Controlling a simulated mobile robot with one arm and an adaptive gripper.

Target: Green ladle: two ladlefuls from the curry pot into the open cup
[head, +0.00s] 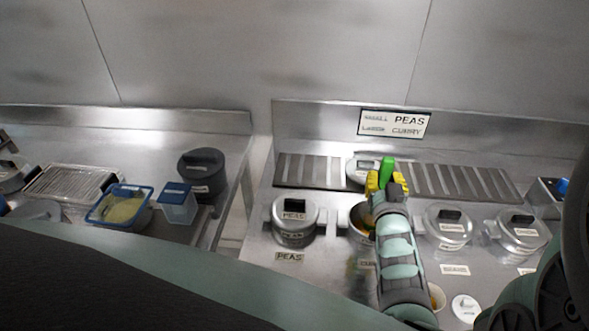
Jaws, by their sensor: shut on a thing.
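The green ladle (388,166) shows as an upright green handle. My gripper (385,183), with yellow fingers, is shut on that handle above the back right of an uncovered pot (355,217). Orange-yellow food shows inside this pot, which I take for the curry pot; its label is mostly hidden by my arm. The ladle's bowl is hidden behind my gripper and arm, so I cannot tell whether it is in the food or filled. The open cup (438,294) stands on the counter at the front, right of my forearm and partly covered by it.
A lidded peas pot (294,222) stands left, and lidded pots (449,226) and (519,231) stand right. A round white lid (466,308) lies beside the cup. A pot lid (362,170) rests on the slatted strip behind. A sign (395,124) is on the back wall.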

